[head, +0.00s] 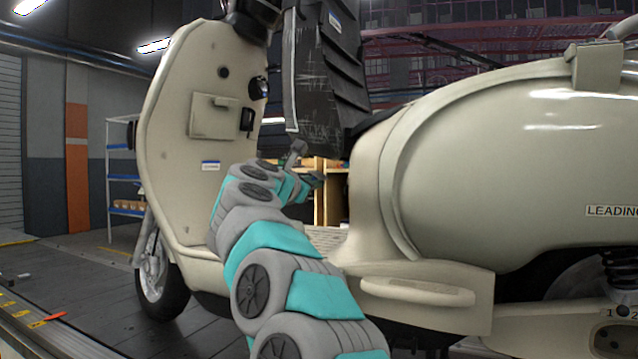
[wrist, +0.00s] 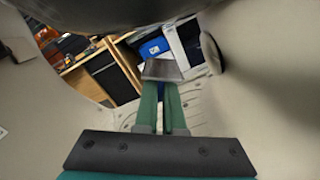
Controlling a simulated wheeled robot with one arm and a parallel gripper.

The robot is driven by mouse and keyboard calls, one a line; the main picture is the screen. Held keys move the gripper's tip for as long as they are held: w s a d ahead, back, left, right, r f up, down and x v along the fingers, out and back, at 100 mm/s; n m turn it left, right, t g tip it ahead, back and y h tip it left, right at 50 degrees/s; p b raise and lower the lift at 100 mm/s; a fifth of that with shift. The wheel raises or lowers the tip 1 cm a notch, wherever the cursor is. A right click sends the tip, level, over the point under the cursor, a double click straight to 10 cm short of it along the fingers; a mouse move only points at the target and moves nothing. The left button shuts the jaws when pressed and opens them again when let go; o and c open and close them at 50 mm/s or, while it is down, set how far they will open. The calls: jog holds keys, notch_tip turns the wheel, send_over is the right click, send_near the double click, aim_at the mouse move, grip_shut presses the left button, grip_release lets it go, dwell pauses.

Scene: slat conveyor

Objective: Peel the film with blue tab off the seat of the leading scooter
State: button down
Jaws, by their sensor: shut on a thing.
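The leading scooter (head: 480,150) is cream, with a "LEADING" label on its rear side panel. Its black ribbed seat (head: 345,60) stands steeply at top centre. A dark, scratched-looking film (head: 312,85) with a pale edge lies along its left side. My gripper (head: 305,168) is just below the film's lower end, between the leg shield and the body. In the wrist view its teal fingers (wrist: 161,105) are close together, with a sliver of blue between them, apparently the tab. A grey flat piece (wrist: 162,70) sits at the fingertips. The exact grip is hard to see.
The leg shield (head: 205,130) stands close left of my arm, and the cream body is close on the right. The footboard (head: 328,238) is below. Shelving (head: 124,180) stands behind. An orange-red item (head: 55,316) lies on the conveyor's edge at lower left.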

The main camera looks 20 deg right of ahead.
jog(key=shift+s+a+f, duration=0.25)
jog(key=shift+a+f, duration=0.2)
jog(key=shift+f, duration=0.05)
jog(key=shift+s+a+f, duration=0.55)
jog(key=shift+a+f, duration=0.3)
jog(key=shift+s+a+f, duration=0.55)
jog(key=shift+a+f, duration=0.25)
jog(key=shift+a, duration=0.1)
jog(key=shift+s+a+f, duration=0.55)
jog(key=shift+a+f, duration=0.3)
jog(key=shift+s+a+f, duration=0.45)
jog(key=shift+a+f, duration=0.2)
jog(key=shift+a, duration=0.05)
jog(key=shift+s+a+f, duration=0.4)
jog(key=shift+a+f, duration=0.25)
jog(key=shift+s+a+f, duration=0.45)
jog(key=shift+a+f, duration=0.2)
jog(key=shift+a, duration=0.05)
